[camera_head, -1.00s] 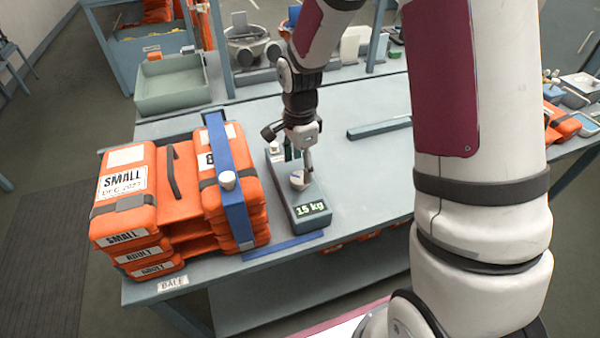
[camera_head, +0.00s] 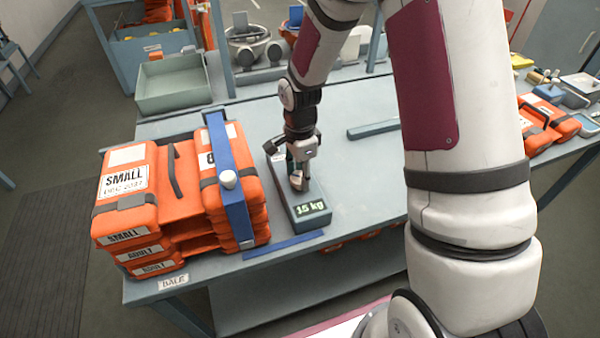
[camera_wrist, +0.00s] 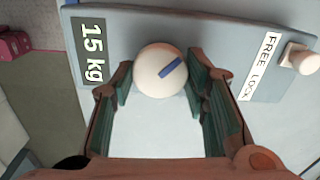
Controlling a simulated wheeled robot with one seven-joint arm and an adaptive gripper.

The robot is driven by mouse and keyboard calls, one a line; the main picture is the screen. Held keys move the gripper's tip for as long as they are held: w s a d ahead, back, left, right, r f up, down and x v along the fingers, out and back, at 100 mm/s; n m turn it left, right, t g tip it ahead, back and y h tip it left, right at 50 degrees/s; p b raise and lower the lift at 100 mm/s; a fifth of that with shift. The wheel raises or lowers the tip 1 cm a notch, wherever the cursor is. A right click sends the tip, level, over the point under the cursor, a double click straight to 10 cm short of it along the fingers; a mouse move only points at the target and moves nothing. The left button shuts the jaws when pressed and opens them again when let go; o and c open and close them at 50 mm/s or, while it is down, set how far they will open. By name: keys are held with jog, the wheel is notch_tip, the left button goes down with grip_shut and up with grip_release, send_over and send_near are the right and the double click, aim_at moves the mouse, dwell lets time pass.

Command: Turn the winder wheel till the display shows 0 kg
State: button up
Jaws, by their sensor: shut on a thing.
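The winder wheel (camera_wrist: 150,72) is a round cream knob with a short blue mark pointing to upper right in the wrist view. It sits on a grey winder box (camera_head: 312,221) on the table. The display (camera_wrist: 92,52) reads 15 kg, and the head view display (camera_head: 311,208) reads the same. My gripper (camera_wrist: 159,88) has a green-padded finger on each side of the wheel and is shut on it. In the head view my gripper (camera_head: 299,184) covers the wheel. A FREE/LOCK label (camera_wrist: 259,66) and a cream lever knob (camera_wrist: 300,58) are at the box's other end.
A stack of orange packs (camera_head: 125,205) stands left of the box, with a blue strap (camera_head: 232,190) over it. A grey bar (camera_head: 375,129) lies behind to the right. A green-grey tray (camera_head: 174,85) is at the back left. The table right of the box is clear.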

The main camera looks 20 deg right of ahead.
jog(key=shift+n, duration=0.3)
jog(key=n, duration=1.9)
jog(key=shift+n+p, duration=0.4)
jog(key=n, duration=0.5)
jog(key=shift+n, duration=0.4)
jog(key=o, duration=1.1)
jog(key=shift+o, duration=0.2)
